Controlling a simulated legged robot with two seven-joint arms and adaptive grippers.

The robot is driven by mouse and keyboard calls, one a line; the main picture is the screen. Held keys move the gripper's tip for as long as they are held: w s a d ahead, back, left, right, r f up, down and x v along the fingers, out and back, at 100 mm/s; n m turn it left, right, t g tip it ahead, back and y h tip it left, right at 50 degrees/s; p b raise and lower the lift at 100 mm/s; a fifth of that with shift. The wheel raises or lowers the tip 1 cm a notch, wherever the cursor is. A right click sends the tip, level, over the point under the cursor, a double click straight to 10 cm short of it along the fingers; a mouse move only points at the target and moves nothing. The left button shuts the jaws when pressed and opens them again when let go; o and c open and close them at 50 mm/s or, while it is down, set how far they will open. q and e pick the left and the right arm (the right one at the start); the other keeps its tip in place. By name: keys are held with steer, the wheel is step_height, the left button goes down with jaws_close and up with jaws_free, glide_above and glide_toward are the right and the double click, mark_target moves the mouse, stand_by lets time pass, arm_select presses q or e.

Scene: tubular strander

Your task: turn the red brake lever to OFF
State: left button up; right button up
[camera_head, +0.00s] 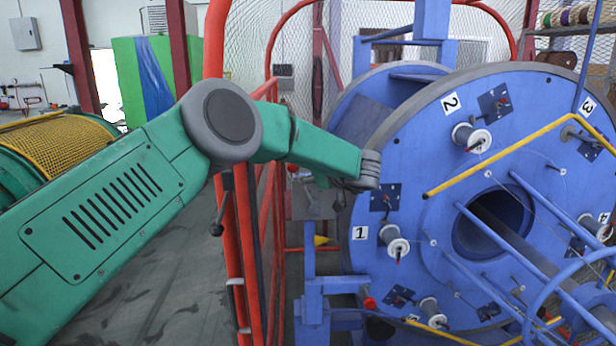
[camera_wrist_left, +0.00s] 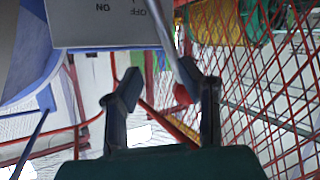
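The brake box (camera_wrist_left: 105,22) is a grey plate at the top of the left wrist view, with ON and OFF lettering upside down. The brake lever (camera_wrist_left: 172,55) is a grey rod at the box's right side, ending in a red knob (camera_wrist_left: 183,95). My left gripper (camera_wrist_left: 168,88) is open, its two dark fingers apart. The knob shows between them, close to the right finger; contact cannot be told. In the head view my left gripper (camera_head: 343,196) is by the grey box (camera_head: 312,201), and the lever is hidden or too small to tell. My right gripper is not in view.
A red tubular fence (camera_head: 240,255) with mesh stands close beside my left arm. A large blue strander disc (camera_head: 430,215) with numbered spools fills the right, with a yellow rail (camera_head: 500,155) across it. A yellow-wrapped drum (camera_head: 55,145) is at left.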

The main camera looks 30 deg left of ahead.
arm_select(q)
steer(key=a+r+p+v, duration=0.1)
steer(key=p+v, duration=0.1)
steer(key=v, duration=1.2)
steer(key=shift+s+d+r+p, duration=0.25)
steer(key=shift+s+p, duration=0.05)
steer(key=shift+s, duration=0.2)
stand_by(0.4)
steer(key=v, duration=1.2)
steer(key=shift+w+f, duration=0.1)
steer(key=shift+f, duration=0.05)
